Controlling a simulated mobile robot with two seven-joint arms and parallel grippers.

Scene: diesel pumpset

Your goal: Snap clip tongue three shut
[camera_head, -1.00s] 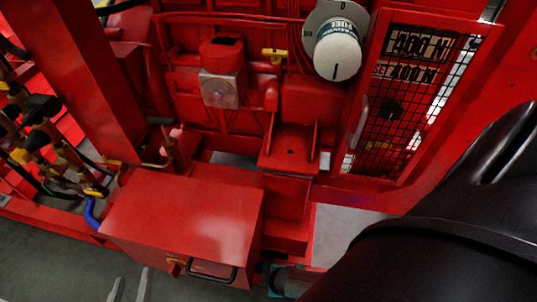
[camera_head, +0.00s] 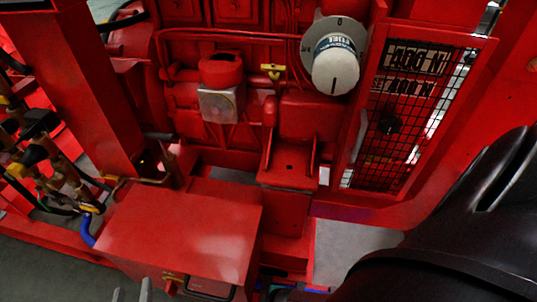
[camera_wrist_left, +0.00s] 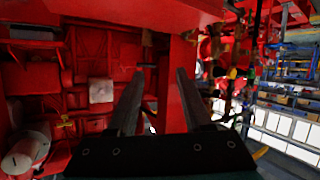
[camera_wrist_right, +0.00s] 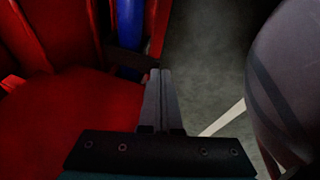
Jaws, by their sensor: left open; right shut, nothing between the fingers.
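No clip tongue is clearly recognisable in these views. A red box (camera_head: 185,222) fills the lower middle of the head view. On its front is a dark latch-like handle (camera_head: 209,288) with a small yellowish piece (camera_head: 173,277) beside it, partly cut by the frame edge. My left gripper (camera_head: 131,294) shows only its fingertips at the bottom edge, left of that handle. In the left wrist view it (camera_wrist_left: 160,73) is open and empty, facing a red post. My right gripper (camera_wrist_right: 160,72) is shut and empty in the right wrist view, near red panels and a blue tube.
A large white dial knob (camera_head: 335,65) and a mesh guard (camera_head: 405,120) stand at upper right. A red post (camera_head: 85,85) and brass fittings with hoses (camera_head: 45,165) are on the left. My dark arm covers the lower right. Grey floor (camera_head: 35,255) shows at lower left.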

